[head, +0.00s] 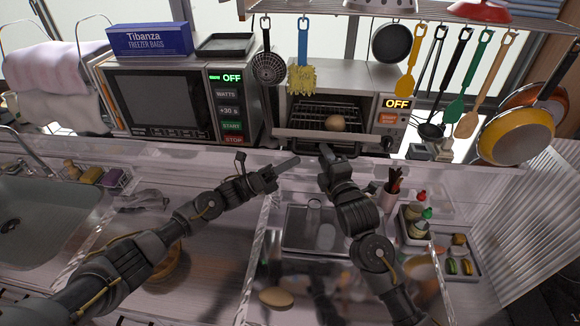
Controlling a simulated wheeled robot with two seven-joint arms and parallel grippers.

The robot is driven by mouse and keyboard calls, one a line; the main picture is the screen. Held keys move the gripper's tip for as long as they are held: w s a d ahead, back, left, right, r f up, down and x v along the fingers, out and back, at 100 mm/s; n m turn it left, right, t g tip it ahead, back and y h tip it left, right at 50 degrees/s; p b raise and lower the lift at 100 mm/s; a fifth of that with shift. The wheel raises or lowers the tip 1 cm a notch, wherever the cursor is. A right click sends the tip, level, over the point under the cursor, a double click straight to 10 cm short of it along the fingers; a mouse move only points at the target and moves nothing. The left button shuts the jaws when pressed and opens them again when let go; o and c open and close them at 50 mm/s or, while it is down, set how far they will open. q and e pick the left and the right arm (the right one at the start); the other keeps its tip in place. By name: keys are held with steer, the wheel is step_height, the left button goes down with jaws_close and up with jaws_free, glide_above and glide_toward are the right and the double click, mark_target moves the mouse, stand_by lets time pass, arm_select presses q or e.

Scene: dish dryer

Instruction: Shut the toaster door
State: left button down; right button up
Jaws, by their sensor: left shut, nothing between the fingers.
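The toaster (372,76) stands at the back centre with a display reading OFF. Its front is open, showing a wire rack inside with a round brown item (336,123) near the opening. The toaster door (300,134) appears lowered at the front of the opening. My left gripper (294,161) is shut and empty, in front of and below the door, pointing right. My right gripper (325,152) is just in front of the door's lower edge and overlaps it in the picture. I cannot tell whether it touches the door or how its fingers stand.
A microwave (160,100) stands left of the toaster with a freezer bag box (150,40) on top. Utensils and pans hang above and right, including a yellow spatula (405,86). A sink (40,215) is at left. A condiment tray (462,262) is at right.

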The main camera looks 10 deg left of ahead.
arm_select(q)
steer(key=shift+w+a+r, duration=0.1)
steer(key=shift+a+r, duration=0.05)
steer(key=shift+r, duration=0.15)
arm_select(e)
steer(key=shift+o, duration=0.8)
steer(key=shift+s+f, duration=0.1)
steer(key=shift+f, duration=0.2)
